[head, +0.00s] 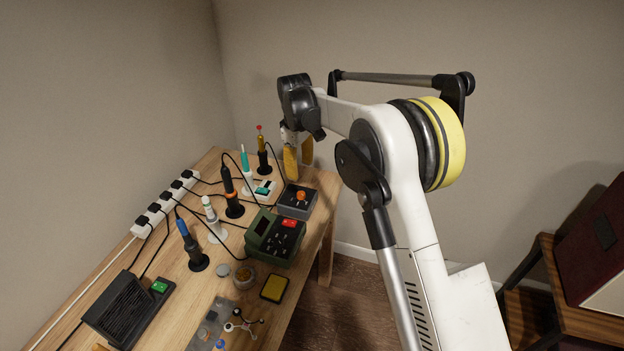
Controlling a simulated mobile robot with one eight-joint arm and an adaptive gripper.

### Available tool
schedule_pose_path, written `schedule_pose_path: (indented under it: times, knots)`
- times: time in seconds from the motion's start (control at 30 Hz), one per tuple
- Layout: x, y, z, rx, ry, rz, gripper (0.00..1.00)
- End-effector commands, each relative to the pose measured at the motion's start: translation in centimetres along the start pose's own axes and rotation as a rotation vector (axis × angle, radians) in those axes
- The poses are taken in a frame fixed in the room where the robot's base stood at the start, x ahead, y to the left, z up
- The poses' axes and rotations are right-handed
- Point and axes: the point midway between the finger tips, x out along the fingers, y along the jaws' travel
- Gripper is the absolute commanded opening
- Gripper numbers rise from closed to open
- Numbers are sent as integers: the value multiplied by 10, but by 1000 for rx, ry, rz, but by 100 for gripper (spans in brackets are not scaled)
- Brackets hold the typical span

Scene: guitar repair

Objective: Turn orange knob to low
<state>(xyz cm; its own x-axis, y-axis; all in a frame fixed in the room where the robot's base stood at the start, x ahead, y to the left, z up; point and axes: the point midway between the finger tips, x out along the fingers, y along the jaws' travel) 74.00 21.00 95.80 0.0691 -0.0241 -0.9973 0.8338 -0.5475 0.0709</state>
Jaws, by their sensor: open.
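The orange knob (300,195) sits on top of a small dark grey box (295,210) near the right edge of the workbench. The position its pointer shows is too small to read. My gripper (299,168) has yellow fingers that point down, and it is open with a gap between them. In the picture it is just above and behind the knob, apart from it. Nothing appears to be held in it. My arm does not hide the knob.
A green device (262,240) with a red display stands in front of the grey box. Several soldering irons in stands, such as an orange-black one (233,205), are to the left with loose cables. A white power strip (160,205) lies along the wall side of the workbench (200,285).

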Motion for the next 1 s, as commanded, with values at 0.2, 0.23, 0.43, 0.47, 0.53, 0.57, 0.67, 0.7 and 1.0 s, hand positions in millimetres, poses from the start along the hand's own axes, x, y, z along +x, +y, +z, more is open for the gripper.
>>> schedule_pose_path:
  times: [0.2,0.23,0.43,0.47,0.53,0.57,0.67,0.7,1.0]
  knots:
    - [27,-3,-11,-39,-18,-13,48]
    - [30,-3,-11,-39,-18,-13,48]
    - [68,-3,-10,-38,-17,-13,48]
    - [74,-3,-10,-37,-17,-13,48]
    - [89,-3,-10,-37,-17,-12,48]
    - [94,-3,-9,-37,-17,-12,48]
    - [110,-3,-9,-37,-17,-12,48]
    - [115,-3,-9,-37,-17,-12,48]
    - [128,-3,-9,-37,-17,-12,48]
